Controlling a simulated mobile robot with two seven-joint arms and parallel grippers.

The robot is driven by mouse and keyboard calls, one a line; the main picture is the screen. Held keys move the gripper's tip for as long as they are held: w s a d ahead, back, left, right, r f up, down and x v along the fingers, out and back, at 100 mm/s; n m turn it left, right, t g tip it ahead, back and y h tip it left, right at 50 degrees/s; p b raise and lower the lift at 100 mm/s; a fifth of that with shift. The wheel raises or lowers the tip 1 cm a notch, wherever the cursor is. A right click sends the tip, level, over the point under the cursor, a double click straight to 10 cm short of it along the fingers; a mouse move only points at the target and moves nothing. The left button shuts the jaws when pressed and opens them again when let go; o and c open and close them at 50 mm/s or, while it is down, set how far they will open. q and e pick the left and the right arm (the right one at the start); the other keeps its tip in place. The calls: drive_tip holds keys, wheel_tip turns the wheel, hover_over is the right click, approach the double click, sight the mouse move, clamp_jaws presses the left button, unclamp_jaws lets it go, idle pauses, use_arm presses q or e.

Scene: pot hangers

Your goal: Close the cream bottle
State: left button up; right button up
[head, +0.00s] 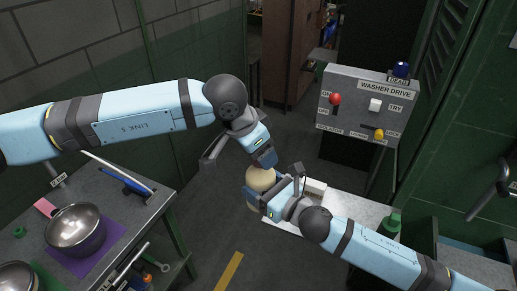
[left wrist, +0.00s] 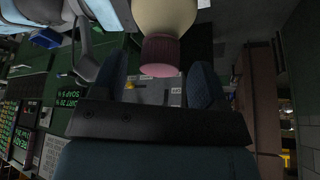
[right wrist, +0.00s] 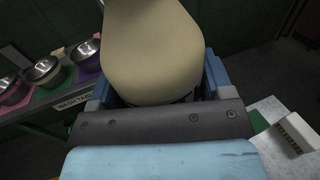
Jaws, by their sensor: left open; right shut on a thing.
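The cream bottle (head: 259,181) is held off the floor in front of me by my right gripper (head: 266,192), which is shut on its body. The bottle fills the top middle of the right wrist view (right wrist: 152,50). In the left wrist view a dark pink ribbed cap (left wrist: 161,56) is at the end of the cream bottle (left wrist: 163,16); I cannot tell how tightly it sits. My left gripper (left wrist: 160,82) is open, its fingers on either side of the space by the cap. In the head view my left gripper (head: 264,156) is just above the bottle, hiding its cap.
A grey bench (head: 117,182) at left carries metal bowls (head: 75,230), a purple mat (head: 112,237) and a blue-handled tool. A washer drive panel (head: 366,104) stands behind.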

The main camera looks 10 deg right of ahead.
use_arm(q)
drive_tip(key=shift+r, duration=2.3)
drive_tip(key=shift+c, duration=0.4)
